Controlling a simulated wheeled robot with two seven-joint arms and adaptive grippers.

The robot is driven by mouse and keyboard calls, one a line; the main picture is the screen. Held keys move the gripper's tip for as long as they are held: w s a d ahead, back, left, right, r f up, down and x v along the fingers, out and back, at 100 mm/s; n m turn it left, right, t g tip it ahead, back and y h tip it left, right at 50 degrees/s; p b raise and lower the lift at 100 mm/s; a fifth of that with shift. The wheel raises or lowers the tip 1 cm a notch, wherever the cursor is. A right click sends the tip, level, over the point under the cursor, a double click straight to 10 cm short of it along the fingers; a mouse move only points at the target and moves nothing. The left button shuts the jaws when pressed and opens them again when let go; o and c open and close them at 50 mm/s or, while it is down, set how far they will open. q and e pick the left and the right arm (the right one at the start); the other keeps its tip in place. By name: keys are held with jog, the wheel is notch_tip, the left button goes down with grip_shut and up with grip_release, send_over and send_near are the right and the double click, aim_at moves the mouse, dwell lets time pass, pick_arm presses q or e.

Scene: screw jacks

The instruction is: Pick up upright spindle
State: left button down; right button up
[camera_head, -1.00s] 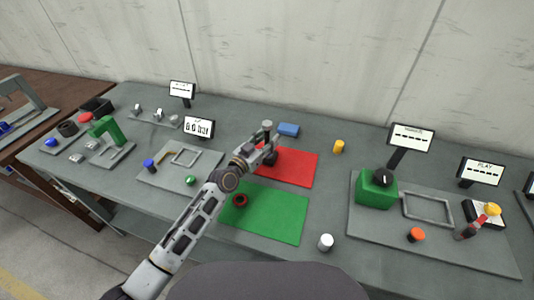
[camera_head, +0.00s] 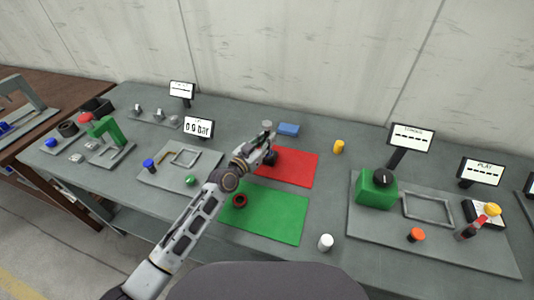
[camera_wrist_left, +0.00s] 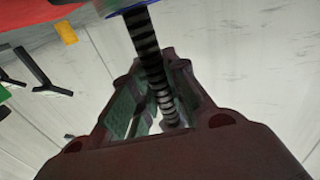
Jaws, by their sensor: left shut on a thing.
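The spindle (camera_wrist_left: 147,45) is a dark, ridged threaded rod in the left wrist view, running between the fingers of my left gripper (camera_wrist_left: 152,72). In the head view my left gripper (camera_head: 269,156) is over the back left part of the red mat (camera_head: 298,176) and partly hides the rod. A grey round top (camera_head: 267,125) shows just behind the gripper and looks like the spindle's head. My left gripper is shut on the spindle. Whether the spindle's lower end touches the mat is hidden. My right gripper is not in view.
A blue block (camera_head: 289,129), a yellow cylinder (camera_head: 338,146) and a white cylinder (camera_head: 325,242) stand nearby. Fixture plates lie left and right. The table between mats and right plate is mostly clear.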

aim_at(267, 123)
pick_arm(q)
jog(key=shift+r, duration=0.2)
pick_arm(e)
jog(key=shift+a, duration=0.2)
pick_arm(q)
jog(key=shift+r, duration=0.15)
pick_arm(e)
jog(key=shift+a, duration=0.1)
pick_arm(q)
jog(key=shift+w+r, duration=0.1)
jog(key=shift+r, duration=0.85)
jog(key=shift+r+p, duration=0.55)
jog(key=shift+r, duration=3.35)
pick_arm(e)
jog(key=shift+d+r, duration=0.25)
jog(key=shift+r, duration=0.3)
pick_arm(q)
jog(key=shift+r, duration=0.15)
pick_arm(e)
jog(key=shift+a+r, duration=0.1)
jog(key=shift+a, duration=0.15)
